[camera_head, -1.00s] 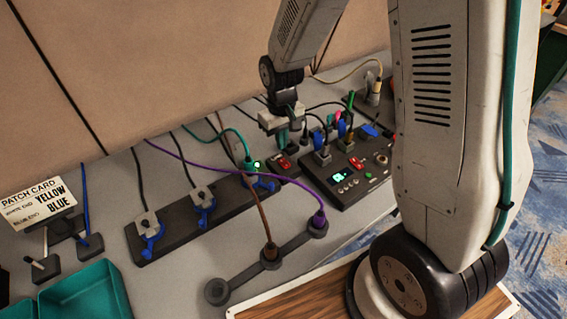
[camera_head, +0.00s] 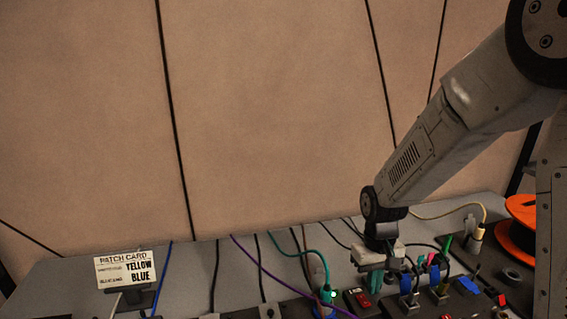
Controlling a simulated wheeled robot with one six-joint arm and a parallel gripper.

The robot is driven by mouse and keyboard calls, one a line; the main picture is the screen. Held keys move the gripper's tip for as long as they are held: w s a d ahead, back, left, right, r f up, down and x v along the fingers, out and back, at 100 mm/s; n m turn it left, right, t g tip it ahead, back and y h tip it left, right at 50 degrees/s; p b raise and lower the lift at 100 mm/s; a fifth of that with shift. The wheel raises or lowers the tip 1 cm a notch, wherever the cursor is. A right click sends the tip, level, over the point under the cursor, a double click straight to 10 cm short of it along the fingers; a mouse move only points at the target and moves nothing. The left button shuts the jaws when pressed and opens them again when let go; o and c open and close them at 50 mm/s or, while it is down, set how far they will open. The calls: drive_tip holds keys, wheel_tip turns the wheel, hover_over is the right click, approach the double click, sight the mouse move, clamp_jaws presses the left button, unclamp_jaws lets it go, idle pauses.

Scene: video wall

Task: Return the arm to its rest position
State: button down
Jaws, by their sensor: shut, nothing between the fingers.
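My gripper (camera_head: 372,276) hangs at the end of my pale grey arm, pointing down over the grey desk (camera_head: 70,283). It is shut and empty. It is close above the area between the teal-plugged strip and the device with blue-clipped plugs (camera_head: 409,300). A red switch (camera_head: 358,299) and a green light (camera_head: 334,294) show just below and left of it. The fingertips are small, and whether they touch anything beneath cannot be told. The lower part of the desk is cut off by the frame's bottom edge.
A patch card (camera_head: 125,270) reading yellow and blue stands at the left. Purple (camera_head: 262,266), teal (camera_head: 312,253) and dark cables run across the desk near the gripper. An orange spool (camera_head: 518,232) is at the right. The wall (camera_head: 270,120) rises behind; the space before it is clear.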

drive_tip(key=s+d+r+m+t, duration=0.1)
drive_tip(key=s+d+r+t, duration=0.1)
drive_tip(key=s+r, duration=1.9)
drive_tip(key=shift+s+d+m+t, duration=0.35)
drive_tip(key=shift+s+m+t, duration=0.05)
drive_tip(key=shift+t, duration=0.1)
drive_tip(key=shift+r, duration=0.1)
